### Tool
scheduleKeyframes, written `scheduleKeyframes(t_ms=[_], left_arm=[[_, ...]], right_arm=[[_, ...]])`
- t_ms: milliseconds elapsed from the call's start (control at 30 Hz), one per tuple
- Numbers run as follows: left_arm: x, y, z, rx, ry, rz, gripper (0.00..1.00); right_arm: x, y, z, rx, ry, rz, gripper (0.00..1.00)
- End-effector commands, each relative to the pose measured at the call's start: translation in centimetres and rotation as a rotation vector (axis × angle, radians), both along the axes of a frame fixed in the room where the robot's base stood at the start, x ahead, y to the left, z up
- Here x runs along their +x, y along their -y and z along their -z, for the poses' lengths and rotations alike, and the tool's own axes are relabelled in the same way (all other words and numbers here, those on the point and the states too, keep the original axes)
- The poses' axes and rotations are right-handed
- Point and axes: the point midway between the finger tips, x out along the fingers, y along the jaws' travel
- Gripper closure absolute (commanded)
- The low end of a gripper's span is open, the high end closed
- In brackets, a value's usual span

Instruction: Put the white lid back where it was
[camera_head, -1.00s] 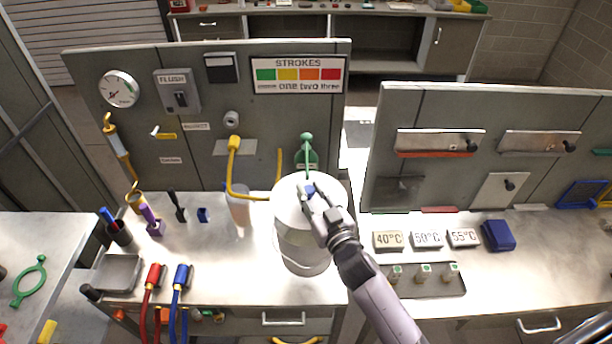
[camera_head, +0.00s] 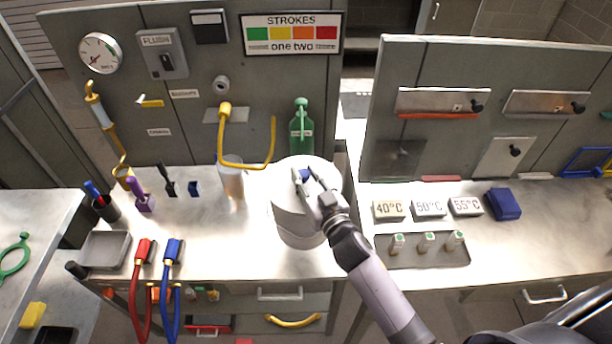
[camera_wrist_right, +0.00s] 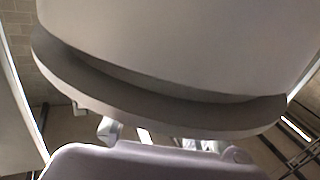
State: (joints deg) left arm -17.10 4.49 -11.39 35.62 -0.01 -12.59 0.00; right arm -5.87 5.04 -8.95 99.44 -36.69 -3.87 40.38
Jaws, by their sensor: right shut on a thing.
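The round white lid (camera_head: 287,186) has a small blue knob and lies level over a pale cylindrical container (camera_head: 299,241) on the metal counter. My right gripper (camera_head: 305,178) is over the top of the lid, shut on its blue knob. I cannot tell whether the lid rests on the container or hangs just above it. In the right wrist view a large pale curved shape with a darker grey band (camera_wrist_right: 170,95), apparently the lid, fills the upper part. My left gripper is not in view.
A green bottle (camera_head: 301,130) stands behind the lid, and a clear cup (camera_head: 232,183) with a yellow hose above it stands left. A tray of small vials (camera_head: 428,252) and temperature blocks (camera_head: 429,208) lie right. Red and blue hoses (camera_head: 140,285) hang at the front left.

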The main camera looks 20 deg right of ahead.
Motion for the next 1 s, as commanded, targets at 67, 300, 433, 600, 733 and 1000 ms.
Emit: scheduleKeyframes(t_ms=[67, 300, 433, 600, 733, 1000], left_arm=[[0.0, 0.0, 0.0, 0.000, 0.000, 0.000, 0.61], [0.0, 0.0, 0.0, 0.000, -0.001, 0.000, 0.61], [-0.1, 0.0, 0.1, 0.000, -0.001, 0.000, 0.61], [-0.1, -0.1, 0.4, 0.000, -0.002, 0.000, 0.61], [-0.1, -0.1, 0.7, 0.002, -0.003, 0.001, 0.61], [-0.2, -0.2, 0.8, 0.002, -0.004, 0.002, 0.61]], right_arm=[[0.0, 0.0, -0.1, 0.000, 0.001, 0.000, 1.00], [0.0, 0.0, -0.1, 0.000, 0.001, 0.000, 1.00], [0.0, 0.0, 0.1, 0.000, 0.001, 0.000, 1.00], [0.0, 0.0, 0.5, 0.000, 0.001, 0.000, 1.00], [0.0, 0.0, 0.7, 0.000, 0.001, 0.000, 1.00], [0.0, 0.0, 0.9, 0.000, 0.001, 0.000, 0.66]])
